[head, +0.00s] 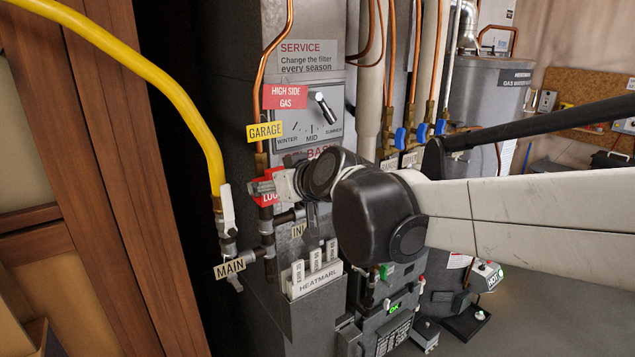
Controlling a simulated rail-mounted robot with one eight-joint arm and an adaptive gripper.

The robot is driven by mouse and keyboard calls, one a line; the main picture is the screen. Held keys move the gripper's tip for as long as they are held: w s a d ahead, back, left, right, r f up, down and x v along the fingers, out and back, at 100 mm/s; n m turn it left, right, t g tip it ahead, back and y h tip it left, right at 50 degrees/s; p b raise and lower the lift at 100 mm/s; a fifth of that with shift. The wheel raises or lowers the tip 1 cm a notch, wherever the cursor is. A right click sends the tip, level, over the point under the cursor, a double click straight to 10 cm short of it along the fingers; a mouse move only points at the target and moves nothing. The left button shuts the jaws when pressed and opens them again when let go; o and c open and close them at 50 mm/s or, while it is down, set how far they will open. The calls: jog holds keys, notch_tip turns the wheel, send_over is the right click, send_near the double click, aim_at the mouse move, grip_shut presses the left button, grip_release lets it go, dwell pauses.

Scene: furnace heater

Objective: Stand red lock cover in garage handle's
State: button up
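The red lock cover (268,199), with part of its white lettering showing, is on or just in front of the garage pipe, below the yellow GARAGE tag (265,131). My gripper (266,187) reaches in from the right and overlaps the cover. The gripper hides part of the cover, and I cannot tell whether its fingers are closed on it or only beside it. The garage valve handle is not distinguishable behind the cover and gripper. The copper garage pipe (261,95) runs down to this spot.
A yellow hose (160,75) with a white-handled valve (227,208) stands to the left, above the MAIN tag (230,267). A HEATMARL holder (315,275) is below. A dial panel (325,115) is above right. Several blue-handled valves (421,132) are behind my arm.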

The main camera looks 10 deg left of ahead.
jog(key=o, duration=1.1)
jog(key=shift+v, duration=6.05)
jog(key=s+d+f+m+g+h+b, duration=0.1)
jog(key=s+d+f+m+h+b, duration=0.1)
jog(key=s+d+f, duration=0.3)
jog(key=s+d+f+m+g+h+b, duration=0.1)
jog(key=s+d+f+m+h+b, duration=0.1)
jog(key=d+f, duration=1)
jog(key=s+d+f+m+h+b, duration=0.3)
jog(key=s+d+f, duration=0.5)
jog(key=d, duration=0.4)
jog(key=shift+s+d+f+m+g+h, duration=0.1)
jog(key=shift+f+m+g+h, duration=0.1)
jog(key=shift+f+m+h, duration=0.3)
jog(key=shift+s+d+f+m+g+h, duration=0.1)
jog(key=shift+d+f+m+g+h, duration=0.15)
jog(key=shift+h, duration=0.35)
